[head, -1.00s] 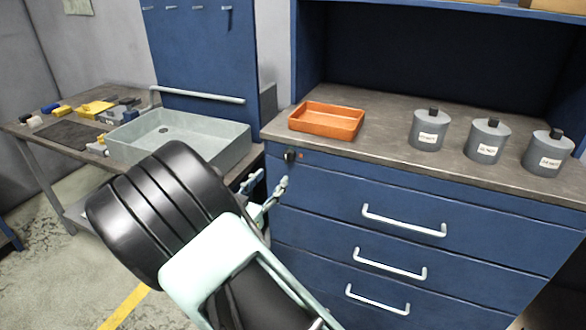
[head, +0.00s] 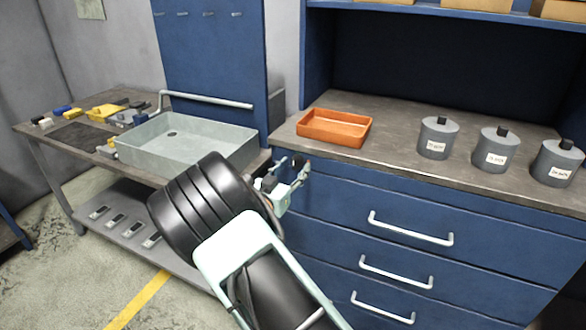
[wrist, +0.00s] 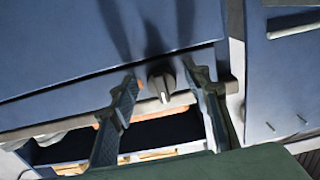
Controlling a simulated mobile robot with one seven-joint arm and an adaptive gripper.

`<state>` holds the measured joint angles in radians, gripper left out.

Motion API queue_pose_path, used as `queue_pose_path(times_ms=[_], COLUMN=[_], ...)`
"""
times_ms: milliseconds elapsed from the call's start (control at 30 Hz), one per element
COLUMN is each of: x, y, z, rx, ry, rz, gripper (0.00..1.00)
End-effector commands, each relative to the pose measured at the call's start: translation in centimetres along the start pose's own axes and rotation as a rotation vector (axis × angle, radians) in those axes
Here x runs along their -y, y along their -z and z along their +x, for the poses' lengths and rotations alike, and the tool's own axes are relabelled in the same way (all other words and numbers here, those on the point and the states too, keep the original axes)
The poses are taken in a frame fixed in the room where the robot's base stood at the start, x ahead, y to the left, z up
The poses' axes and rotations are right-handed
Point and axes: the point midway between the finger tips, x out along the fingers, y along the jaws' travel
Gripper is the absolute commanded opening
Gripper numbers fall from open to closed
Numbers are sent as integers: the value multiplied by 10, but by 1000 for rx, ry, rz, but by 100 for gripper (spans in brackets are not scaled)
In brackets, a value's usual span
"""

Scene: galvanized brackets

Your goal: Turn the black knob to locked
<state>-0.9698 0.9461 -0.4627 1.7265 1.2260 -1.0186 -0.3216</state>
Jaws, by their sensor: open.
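The black knob (wrist: 161,84) is on the blue drawer cabinet's front, just under the worktop edge. In the wrist view it is dark with a pale pointer line, and a small orange-red mark sits beside it. My gripper (wrist: 160,73) is open, with one finger on each side of the knob and visible gaps between. In the head view my gripper (head: 294,166) is at the cabinet's upper left corner, and its fingers partly hide the knob there. Whether the fingertips reach past the knob's face is hard to tell.
An orange tray (head: 334,140) sits on the worktop just above the knob. Several grey lidded canisters (head: 437,138) stand to the right. Drawer handles (head: 411,231) stick out below. A grey sink basin (head: 185,148) is at the left.

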Motion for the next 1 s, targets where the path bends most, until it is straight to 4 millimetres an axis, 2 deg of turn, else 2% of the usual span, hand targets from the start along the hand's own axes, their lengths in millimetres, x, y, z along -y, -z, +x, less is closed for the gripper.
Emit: queue_pose_path(times_ms=[133,500,767,1000], x=[0,0,0,1], y=[0,0,-2,-5], z=[0,-1,-1,0], rx=[0,0,1,0], ry=[0,0,0,-1], rz=[0,1,26,144], gripper=[44,3,2,2])
